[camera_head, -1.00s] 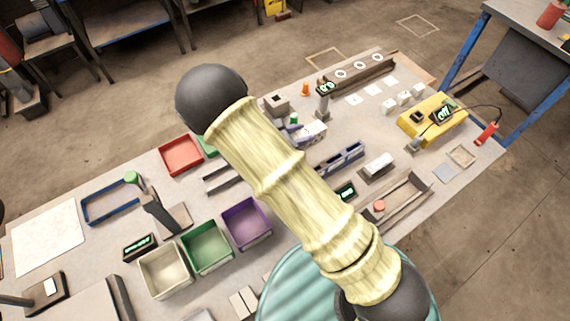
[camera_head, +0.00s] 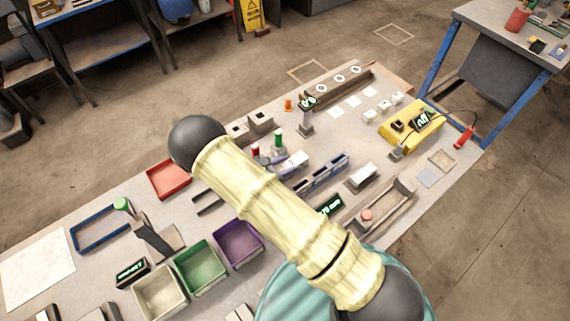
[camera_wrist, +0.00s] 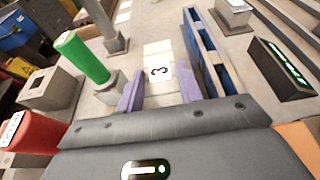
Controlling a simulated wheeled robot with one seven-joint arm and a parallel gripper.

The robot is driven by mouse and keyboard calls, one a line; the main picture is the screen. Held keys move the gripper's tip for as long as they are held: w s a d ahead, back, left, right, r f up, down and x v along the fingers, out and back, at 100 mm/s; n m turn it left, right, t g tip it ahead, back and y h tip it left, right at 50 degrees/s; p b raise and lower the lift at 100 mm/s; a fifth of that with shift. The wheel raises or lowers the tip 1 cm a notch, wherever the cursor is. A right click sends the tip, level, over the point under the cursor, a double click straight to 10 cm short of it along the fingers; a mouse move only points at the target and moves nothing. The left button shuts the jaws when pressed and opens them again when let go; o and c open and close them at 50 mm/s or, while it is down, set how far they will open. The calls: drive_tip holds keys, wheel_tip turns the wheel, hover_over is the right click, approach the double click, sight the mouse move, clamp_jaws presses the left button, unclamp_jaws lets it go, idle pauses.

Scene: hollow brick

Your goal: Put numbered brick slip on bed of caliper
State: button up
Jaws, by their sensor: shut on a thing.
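In the wrist view, my gripper (camera_wrist: 160,92) has its purple fingers shut on the pale brick slip (camera_wrist: 158,71), marked with a 3. The fingers grip its two sides. In the head view, the slip (camera_head: 296,159) shows beyond my arm, which hides much of my gripper. I cannot tell whether the slip touches anything below. A grey trough-like fixture (camera_head: 401,205) with an orange-pink disc lies at the right, apart from my gripper; it may be the caliper bed. A black display (camera_head: 329,206) with green digits stands near it.
A slotted blue rack (camera_head: 322,175) stands close to the right of my gripper. A green cylinder (camera_wrist: 82,57) and a red cylinder (camera_wrist: 35,131) stand on its left. A yellow device (camera_head: 412,124) sits farther right. Coloured bins, one purple (camera_head: 238,243), stand at the front.

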drive_tip(key=shift+d+f, duration=0.1)
drive_tip(key=shift+f, duration=0.1)
drive_tip(key=shift+f, duration=0.2)
drive_tip(key=o, duration=1.1)
drive_tip(key=shift+o, duration=0.2)
drive_tip(key=shift+r, duration=0.1)
drive_tip(key=shift+r, duration=0.15)
drive_tip(key=b+v, duration=0.3)
drive_tip(key=v, duration=0.9)
